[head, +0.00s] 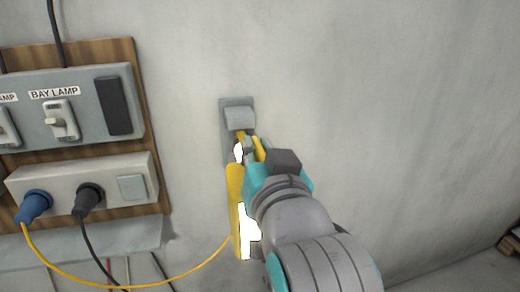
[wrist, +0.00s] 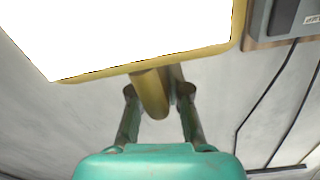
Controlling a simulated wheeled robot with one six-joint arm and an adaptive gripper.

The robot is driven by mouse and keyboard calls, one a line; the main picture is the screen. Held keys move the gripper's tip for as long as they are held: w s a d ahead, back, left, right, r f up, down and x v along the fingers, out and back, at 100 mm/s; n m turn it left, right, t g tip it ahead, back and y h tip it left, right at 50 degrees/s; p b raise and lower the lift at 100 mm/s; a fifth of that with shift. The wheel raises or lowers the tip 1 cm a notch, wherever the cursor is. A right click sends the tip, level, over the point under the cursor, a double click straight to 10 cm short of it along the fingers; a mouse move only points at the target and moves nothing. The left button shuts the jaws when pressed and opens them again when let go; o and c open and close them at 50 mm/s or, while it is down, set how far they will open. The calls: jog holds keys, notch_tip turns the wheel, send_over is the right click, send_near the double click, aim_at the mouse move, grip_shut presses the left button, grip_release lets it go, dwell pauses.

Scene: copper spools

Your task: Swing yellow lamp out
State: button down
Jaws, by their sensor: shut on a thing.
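The yellow lamp (head: 235,205) is on the grey wall, right of the wooden panel. Its lit white face shows in part beside my arm. A grey wall bracket (head: 238,117) is at its upper end. In the wrist view the lamp's yellow rim (wrist: 200,54) and glowing face fill the upper left. My gripper (head: 254,148) is at the lamp's top, just below the bracket. In the wrist view my gripper (wrist: 158,95) has its two fingers on either side of a rounded yellow handle (wrist: 151,96), shut on it. My arm hides part of the lamp in the head view.
The wooden panel (head: 148,130) holds a switch labelled BAY LAMP (head: 61,120) and a socket strip (head: 135,168) with a blue plug (head: 34,205) and a black plug (head: 89,199). A yellow cable (head: 130,286) sags from the blue plug towards the lamp. The wall at right is bare.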

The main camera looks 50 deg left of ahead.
jog(key=c, duration=1.1)
grip_release()
jog(key=shift+a, duration=0.1)
jog(key=shift+c, duration=0.2)
jog(key=shift+r, duration=0.1)
notch_tip(320, 180, up, 10)
jog(key=shift+f, duration=0.1)
